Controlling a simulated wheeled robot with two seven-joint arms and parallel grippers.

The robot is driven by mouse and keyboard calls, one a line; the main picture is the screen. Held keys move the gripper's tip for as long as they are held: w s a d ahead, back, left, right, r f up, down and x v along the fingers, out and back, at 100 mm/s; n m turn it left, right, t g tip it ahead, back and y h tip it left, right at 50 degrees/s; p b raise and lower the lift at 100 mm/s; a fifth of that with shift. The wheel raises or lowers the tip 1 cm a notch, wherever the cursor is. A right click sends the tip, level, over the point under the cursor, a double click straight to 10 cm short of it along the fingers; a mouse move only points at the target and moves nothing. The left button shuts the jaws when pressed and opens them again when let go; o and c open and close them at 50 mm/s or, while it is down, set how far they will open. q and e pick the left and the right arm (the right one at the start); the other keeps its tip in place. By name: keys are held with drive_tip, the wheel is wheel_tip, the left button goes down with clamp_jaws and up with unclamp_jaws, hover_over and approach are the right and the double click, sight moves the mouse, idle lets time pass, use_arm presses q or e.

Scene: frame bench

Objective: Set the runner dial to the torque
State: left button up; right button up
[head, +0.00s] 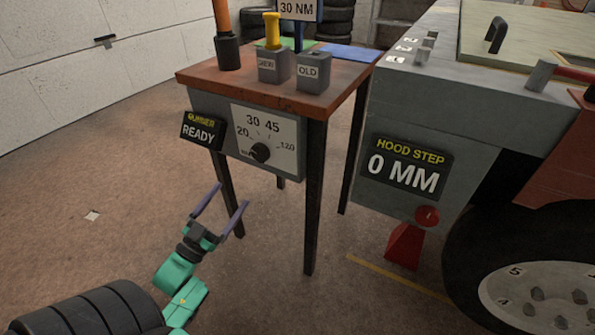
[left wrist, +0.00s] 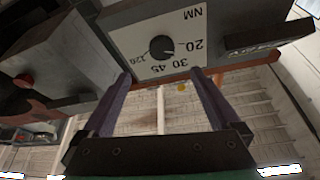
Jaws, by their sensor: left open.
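The runner dial (head: 260,152) is a black round knob on a white plate on the front of a grey box under the bench top. The plate reads 20, 30, 45 and 120 around the knob. The knob's exact pointing is too small to tell. A sign (head: 297,8) above the bench reads 30 NM. My left gripper (head: 227,194) is open and empty, below and left of the dial, apart from it. In the left wrist view the dial (left wrist: 162,48) appears upside down, beyond and between the open fingers (left wrist: 160,82). My right gripper is not in view.
A runner display (head: 199,131) reading READY sits left of the dial. The wooden bench top (head: 200,76) holds grey blocks and an orange-handled tool. A grey unit (head: 400,190) reading HOOD STEP 0 MM stands to the right. The floor (head: 100,170) at left is mostly clear.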

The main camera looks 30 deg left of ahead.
sight(258, 155)
use_arm(q)
drive_tip(key=x, duration=0.9)
drive_tip(key=b+x, duration=0.1)
drive_tip(key=x, duration=0.3)
drive_tip(key=shift+w+a+r, duration=0.2)
drive_tip(key=shift+w+a, duration=0.05)
drive_tip(key=shift+w, duration=0.05)
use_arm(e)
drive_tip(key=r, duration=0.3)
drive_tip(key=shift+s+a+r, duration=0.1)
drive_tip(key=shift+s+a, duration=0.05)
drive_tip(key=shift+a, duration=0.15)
use_arm(q)
drive_tip(key=shift+c, duration=0.3)
drive_tip(key=c, duration=1.3)
